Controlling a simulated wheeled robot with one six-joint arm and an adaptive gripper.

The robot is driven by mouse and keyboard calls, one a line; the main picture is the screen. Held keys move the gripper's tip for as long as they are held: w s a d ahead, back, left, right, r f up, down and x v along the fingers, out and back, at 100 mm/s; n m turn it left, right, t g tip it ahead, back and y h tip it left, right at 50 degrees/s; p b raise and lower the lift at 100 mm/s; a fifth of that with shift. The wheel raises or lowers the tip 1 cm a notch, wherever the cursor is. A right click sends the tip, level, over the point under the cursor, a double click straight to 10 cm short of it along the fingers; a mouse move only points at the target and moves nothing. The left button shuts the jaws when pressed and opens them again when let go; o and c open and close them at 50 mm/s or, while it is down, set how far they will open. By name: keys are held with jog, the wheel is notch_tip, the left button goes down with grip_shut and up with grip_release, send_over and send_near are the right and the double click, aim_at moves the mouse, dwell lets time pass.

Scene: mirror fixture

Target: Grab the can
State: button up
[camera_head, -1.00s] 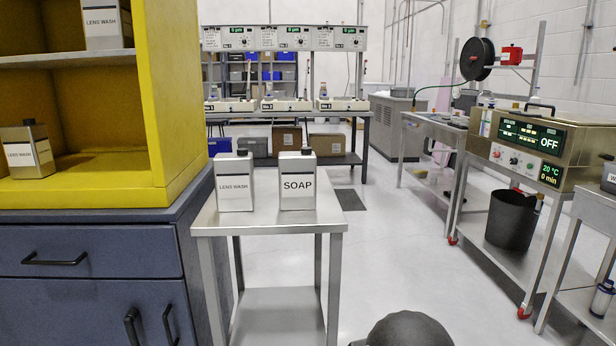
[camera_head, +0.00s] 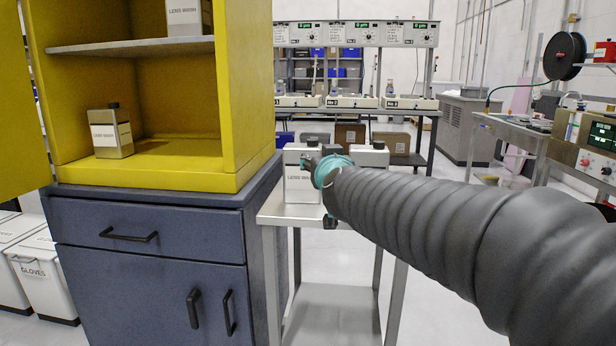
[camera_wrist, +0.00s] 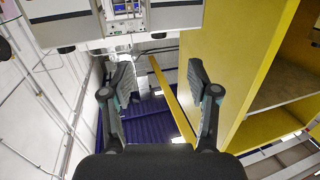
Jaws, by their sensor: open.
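Two cans stand on the small steel table (camera_head: 285,212) in the head view. The lens wash can (camera_head: 298,188) is on the left, partly covered by the end of my arm. The soap can (camera_head: 369,156) is on the right, mostly hidden behind my arm. Another lens wash can (camera_head: 110,138) stands inside the yellow cabinet, and one more (camera_head: 188,18) is on its upper shelf. My gripper (camera_wrist: 158,78) is open and empty in the wrist view, with no can between its fingers. In the head view its fingers are largely hidden by the wrist.
The yellow cabinet (camera_head: 233,90) stands on blue drawers (camera_head: 150,225) left of the table; it is also close on the right in the wrist view (camera_wrist: 235,50). A rear bench holds several instruments (camera_head: 350,34). Another bench (camera_head: 500,124) stands at the right.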

aim_at(313, 140)
jog(key=shift+m+t+h, duration=0.3)
jog(key=shift+t+h, duration=0.1)
jog(key=shift+h, duration=0.2)
jog(key=w+a, duration=0.1)
jog(key=w, duration=0.4)
jog(key=w+a, duration=0.1)
jog(key=w, duration=0.4)
jog(key=w+a, duration=0.1)
jog(key=w, duration=0.5)
jog(key=shift+a+r+p, duration=0.2)
jog(key=shift+r+p, duration=0.15)
jog(key=shift+r, duration=0.05)
grip_shut()
jog(key=shift+r, duration=0.2)
